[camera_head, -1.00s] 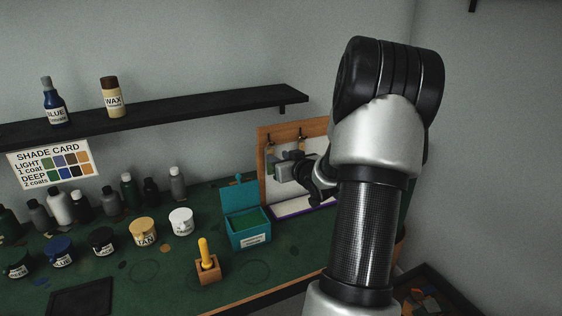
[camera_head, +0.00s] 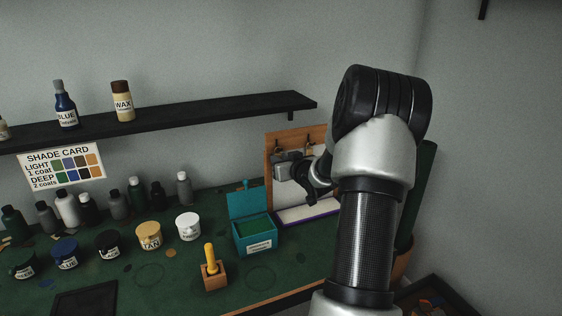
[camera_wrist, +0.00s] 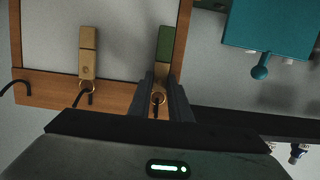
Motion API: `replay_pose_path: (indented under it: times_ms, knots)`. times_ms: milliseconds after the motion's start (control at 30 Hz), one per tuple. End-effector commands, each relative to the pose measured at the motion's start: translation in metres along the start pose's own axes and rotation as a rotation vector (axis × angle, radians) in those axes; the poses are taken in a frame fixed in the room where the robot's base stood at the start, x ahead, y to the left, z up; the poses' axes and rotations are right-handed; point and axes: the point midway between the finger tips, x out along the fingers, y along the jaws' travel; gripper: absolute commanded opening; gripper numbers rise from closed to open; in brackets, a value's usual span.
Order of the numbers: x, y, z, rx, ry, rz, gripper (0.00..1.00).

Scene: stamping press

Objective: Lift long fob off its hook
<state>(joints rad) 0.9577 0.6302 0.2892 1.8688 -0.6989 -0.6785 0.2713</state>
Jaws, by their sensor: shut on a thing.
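A wooden hook board (camera_head: 269,150) with a white panel stands at the back of the bench. In the wrist view a fob with a green upper part and a tan end (camera_wrist: 166,42) hangs by a brass ring on a dark hook (camera_wrist: 157,108). My gripper (camera_wrist: 163,85) is shut on this fob near its ring; the fingers hide part of it. The ring still looks to be around the hook. A tan fob (camera_wrist: 87,52) hangs by its ring on the neighbouring hook, apart from my fingers.
A teal open box (camera_head: 254,234) stands left of the board; its lid shows in the wrist view (camera_wrist: 270,25). A yellow-handled tool (camera_head: 211,258) stands in a wooden block. Several paint pots and bottles fill the left bench. A dark shelf (camera_head: 200,112) runs above.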

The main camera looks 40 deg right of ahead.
Motion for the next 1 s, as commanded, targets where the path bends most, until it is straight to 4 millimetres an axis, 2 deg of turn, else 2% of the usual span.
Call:
replay_pose_path:
  times_ms: [433,1000]
  knots:
    - [-0.002,0.000,-0.001,0.000,0.000,0.000,0.00]
    - [-0.021,0.000,-0.005,0.000,0.000,0.001,0.00]
